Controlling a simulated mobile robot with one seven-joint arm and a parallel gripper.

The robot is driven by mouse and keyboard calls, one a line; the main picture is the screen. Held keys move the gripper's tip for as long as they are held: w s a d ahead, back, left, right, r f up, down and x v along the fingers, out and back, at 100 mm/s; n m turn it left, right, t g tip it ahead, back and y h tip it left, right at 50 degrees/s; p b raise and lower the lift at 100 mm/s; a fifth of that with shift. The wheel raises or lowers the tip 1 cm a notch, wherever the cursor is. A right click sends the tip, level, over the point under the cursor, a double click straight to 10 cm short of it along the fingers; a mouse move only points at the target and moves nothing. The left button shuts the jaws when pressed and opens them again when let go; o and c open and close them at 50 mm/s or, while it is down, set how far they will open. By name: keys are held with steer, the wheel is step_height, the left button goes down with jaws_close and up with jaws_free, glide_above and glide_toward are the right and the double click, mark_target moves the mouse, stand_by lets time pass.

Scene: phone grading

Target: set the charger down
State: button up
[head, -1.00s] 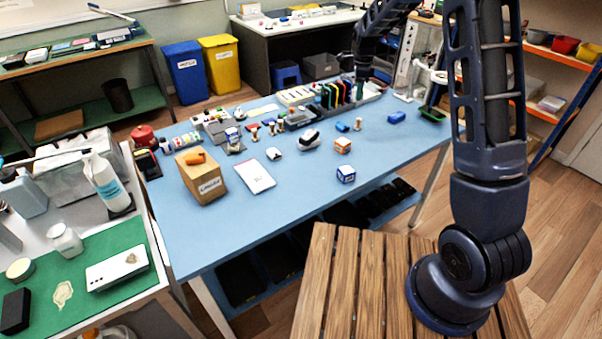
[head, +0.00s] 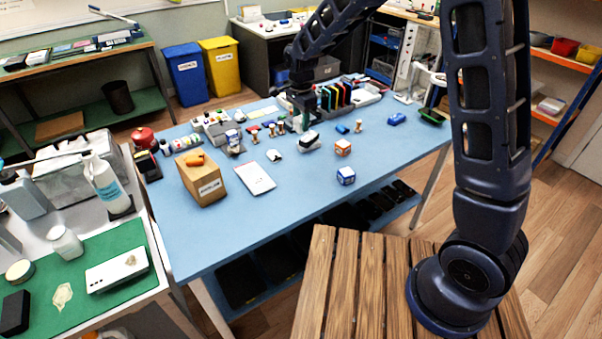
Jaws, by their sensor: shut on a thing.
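My gripper (head: 301,124) is low over the back middle of the blue table (head: 240,235), just left of the rack of coloured phones (head: 337,96). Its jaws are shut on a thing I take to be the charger. The charger is small and mostly hidden by the fingers at this distance, so its shape and any contact with the table cannot be told. A white and dark device (head: 309,141) lies just in front of the gripper.
Small stamps and bottles crowd the table left of the gripper. A wooden box (head: 205,185), a white notepad (head: 256,178), an orange cube (head: 343,148) and a blue cube (head: 346,176) stand nearer. The table's front part is clear.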

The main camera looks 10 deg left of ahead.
step_height(320, 180, down, 20)
steer(key=shift+r, duration=0.2)
stand_by(0.4)
steer(key=shift+f, duration=0.15)
steer(key=o, duration=1)
step_height(320, 180, up, 12)
steer(key=shift+r, duration=0.15)
